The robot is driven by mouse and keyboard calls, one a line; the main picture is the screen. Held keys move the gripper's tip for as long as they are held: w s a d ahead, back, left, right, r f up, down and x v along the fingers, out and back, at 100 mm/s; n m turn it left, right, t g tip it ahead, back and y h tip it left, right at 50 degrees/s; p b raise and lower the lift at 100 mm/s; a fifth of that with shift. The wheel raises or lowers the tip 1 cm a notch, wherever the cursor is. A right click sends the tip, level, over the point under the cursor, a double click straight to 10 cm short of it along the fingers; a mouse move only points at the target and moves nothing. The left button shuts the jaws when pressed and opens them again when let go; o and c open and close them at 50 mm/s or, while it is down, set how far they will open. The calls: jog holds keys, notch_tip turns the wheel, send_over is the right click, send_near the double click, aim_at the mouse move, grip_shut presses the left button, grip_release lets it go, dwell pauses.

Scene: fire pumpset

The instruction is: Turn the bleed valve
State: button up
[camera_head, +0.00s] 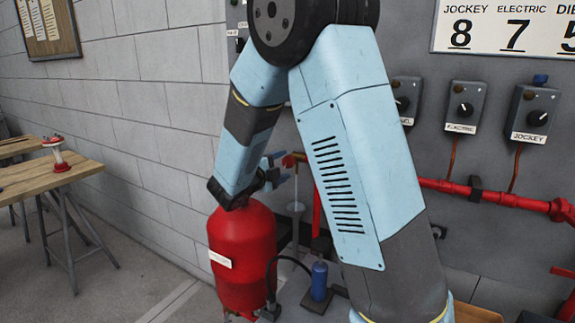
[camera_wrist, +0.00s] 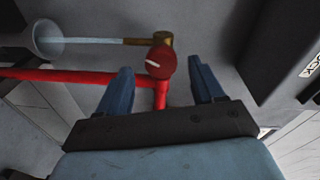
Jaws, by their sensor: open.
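The bleed valve has a round red knob (camera_wrist: 160,66) with a white mark and a brass body (camera_wrist: 162,39). In the head view the red knob (camera_head: 288,160) shows just beyond my fingertips, beside my upper arm. My gripper (camera_head: 279,167) is open and empty, with blue fingers pointing toward the valve. In the wrist view my gripper (camera_wrist: 161,72) has one finger on either side of the knob's line, with gaps on both sides. I cannot tell how far the fingertips are from the knob in depth. A pale stream or rod runs from the brass body to a cup (camera_wrist: 48,40).
A red pipe (camera_wrist: 70,76) runs beside the valve. A red tank (camera_head: 242,250) stands below my forearm, with a blue cylinder (camera_head: 319,281) near it. Grey control boxes (camera_head: 535,112) and a red pipe (camera_head: 450,187) line the wall. A wooden table (camera_head: 45,178) stands left.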

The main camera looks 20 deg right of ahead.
jog(key=v, duration=0.9)
jog(key=shift+s+a, duration=0.15)
jog(key=shift+a, duration=0.1)
